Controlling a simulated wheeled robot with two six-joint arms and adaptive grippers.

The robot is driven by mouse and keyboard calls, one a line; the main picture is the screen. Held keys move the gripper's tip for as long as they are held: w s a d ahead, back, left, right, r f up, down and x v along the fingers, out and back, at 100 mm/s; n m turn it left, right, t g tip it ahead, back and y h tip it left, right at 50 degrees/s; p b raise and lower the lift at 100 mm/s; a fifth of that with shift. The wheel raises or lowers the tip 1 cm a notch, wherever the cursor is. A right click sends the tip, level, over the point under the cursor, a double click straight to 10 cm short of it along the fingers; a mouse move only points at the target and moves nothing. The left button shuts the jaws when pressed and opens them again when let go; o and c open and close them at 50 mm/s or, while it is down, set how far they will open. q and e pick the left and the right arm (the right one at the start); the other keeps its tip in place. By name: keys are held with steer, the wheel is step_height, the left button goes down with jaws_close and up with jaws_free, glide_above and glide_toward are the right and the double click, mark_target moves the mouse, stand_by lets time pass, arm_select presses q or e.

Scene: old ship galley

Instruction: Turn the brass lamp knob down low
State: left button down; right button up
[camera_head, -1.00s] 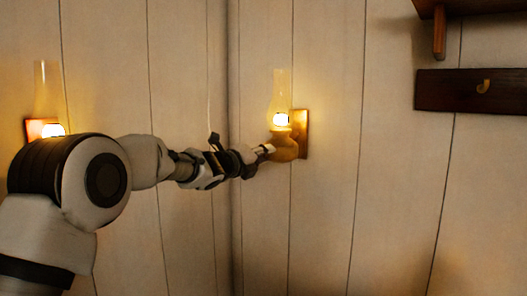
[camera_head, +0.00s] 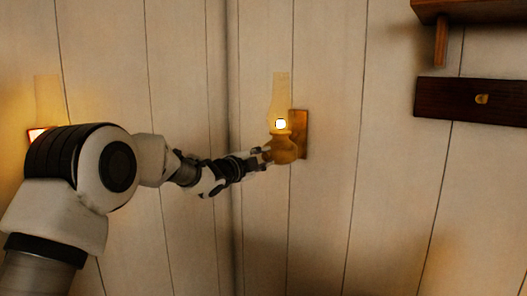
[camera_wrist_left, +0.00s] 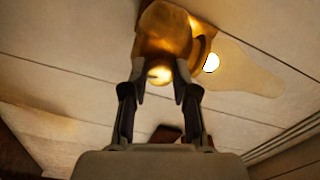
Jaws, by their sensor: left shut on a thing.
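The brass lamp (camera_head: 285,150) hangs on a wooden wall plate, with a clear glass chimney (camera_head: 281,95) and a small bright flame (camera_head: 281,124). My left gripper (camera_head: 264,156) reaches it from the left, at the side of the brass body. In the left wrist view the lamp body (camera_wrist_left: 165,35) is at the top, with the flame to its right. The round brass knob (camera_wrist_left: 160,74) sits between the fingertips of my left gripper (camera_wrist_left: 161,78), which is shut on it. My right gripper is not in view.
A second lit lamp (camera_head: 47,100) is at the far left, partly behind my left arm. A dark peg board with a brass hook (camera_head: 481,99) and a wooden shelf (camera_head: 480,12) are at the upper right. The plank wall around the lamp is bare.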

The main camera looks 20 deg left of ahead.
arm_select(q)
steer(key=n+p, duration=0.1)
steer(key=n, duration=0.1)
steer(key=n+p, duration=0.3)
steer(key=n, duration=0.1)
steer(key=shift+r, duration=0.3)
steer(key=shift+f+n+p, duration=0.1)
steer(key=shift+n+p, duration=1.1)
steer(key=shift+n, duration=0.7)
steer(key=c, duration=0.9)
jaws_free()
steer(key=shift+w+f, duration=0.1)
steer(key=shift+f, duration=0.05)
steer(key=v, duration=1.2)
